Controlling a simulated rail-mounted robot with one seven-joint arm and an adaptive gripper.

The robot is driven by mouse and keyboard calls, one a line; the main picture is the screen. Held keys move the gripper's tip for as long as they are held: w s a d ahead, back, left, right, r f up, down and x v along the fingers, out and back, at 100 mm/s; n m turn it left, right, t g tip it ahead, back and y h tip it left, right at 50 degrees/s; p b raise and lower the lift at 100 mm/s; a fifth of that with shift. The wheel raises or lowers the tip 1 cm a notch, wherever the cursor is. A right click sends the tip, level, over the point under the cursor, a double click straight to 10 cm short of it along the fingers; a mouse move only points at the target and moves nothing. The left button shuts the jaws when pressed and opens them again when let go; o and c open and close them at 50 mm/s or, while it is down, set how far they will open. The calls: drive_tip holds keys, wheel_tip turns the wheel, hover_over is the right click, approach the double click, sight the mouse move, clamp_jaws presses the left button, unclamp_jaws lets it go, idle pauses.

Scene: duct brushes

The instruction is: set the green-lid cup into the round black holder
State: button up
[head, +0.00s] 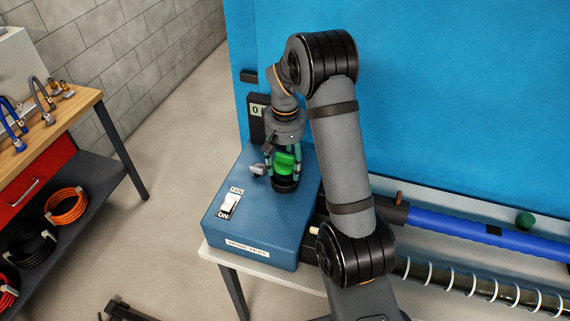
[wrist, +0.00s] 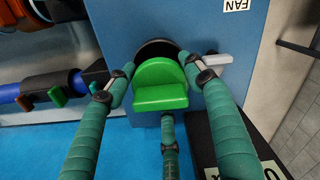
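The green lid (head: 285,162) of the cup is between the fingers of my gripper (head: 283,168), over the top of the blue box. In the wrist view the lid (wrist: 160,85) fills the space between the teal-wrapped fingers of my gripper (wrist: 158,72). Two fingertips are close against its left and right sides and a third finger is below it; whether they press on it I cannot tell. A round black part, seemingly the holder (head: 286,185), shows directly under the lid, and also behind it in the wrist view (wrist: 155,47). The cup body is hidden.
The blue box (head: 246,225) carries a white FAN switch (head: 229,203) and a grey lever (head: 258,170) close to my fingers. A black block marked 0 (head: 257,112) stands behind it. A blue tube (head: 460,226) lies to the right; a wooden bench (head: 45,130) stands left.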

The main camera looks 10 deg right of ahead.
drive_tip(key=o, duration=0.4)
drive_tip(key=shift+r, duration=0.1)
wheel_tip(320, 180, up, 13)
drive_tip(key=shift+f, duration=0.15)
idle(0.4)
drive_tip(key=shift+f, duration=0.1)
